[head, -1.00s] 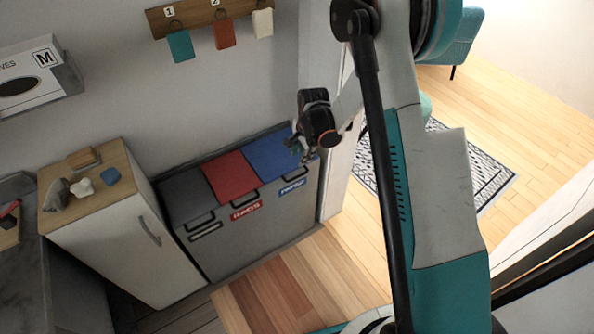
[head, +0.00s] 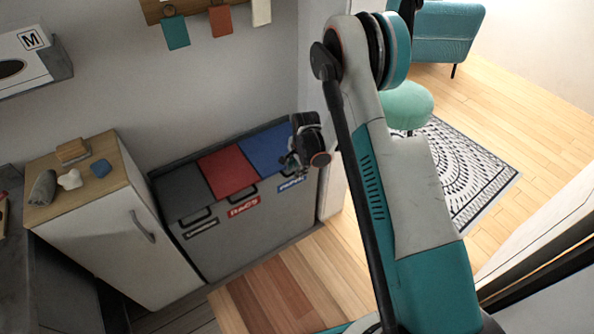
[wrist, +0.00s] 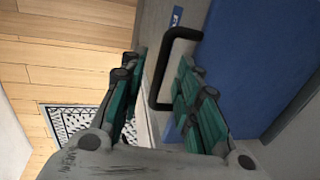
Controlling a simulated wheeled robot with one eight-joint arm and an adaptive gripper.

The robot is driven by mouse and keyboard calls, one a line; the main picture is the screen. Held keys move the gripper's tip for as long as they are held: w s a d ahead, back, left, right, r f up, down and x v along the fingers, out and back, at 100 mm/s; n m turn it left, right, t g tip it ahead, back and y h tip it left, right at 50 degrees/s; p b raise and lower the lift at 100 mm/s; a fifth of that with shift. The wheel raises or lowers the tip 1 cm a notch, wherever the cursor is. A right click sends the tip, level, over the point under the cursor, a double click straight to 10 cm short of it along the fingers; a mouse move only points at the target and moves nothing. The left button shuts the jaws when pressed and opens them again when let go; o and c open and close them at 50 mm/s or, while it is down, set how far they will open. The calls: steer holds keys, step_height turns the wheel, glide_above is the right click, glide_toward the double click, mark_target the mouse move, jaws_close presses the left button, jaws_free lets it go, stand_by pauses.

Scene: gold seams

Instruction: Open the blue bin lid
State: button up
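The blue bin lid (head: 266,150) is the rightmost of three lids on a grey bin unit, and it lies closed. It fills the right of the wrist view (wrist: 255,55). Its black handle (wrist: 166,62) is a bar at the lid's front edge, beside the blue label. My gripper (head: 291,166) is at the front right of the blue lid, close to the handle. In the wrist view the two teal fingers (wrist: 160,68) are apart, with the handle bar between them in the picture. I cannot tell whether a finger touches it.
A red lid (head: 227,171) and a dark grey lid (head: 181,191) sit left of the blue one. A white cabinet (head: 115,235) with small items on top stands further left. A wall is behind the bins. Wooden floor (head: 275,290) in front is clear.

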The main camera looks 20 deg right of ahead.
steer(key=shift+f, duration=0.1)
steer(key=shift+c, duration=0.6)
jaws_close()
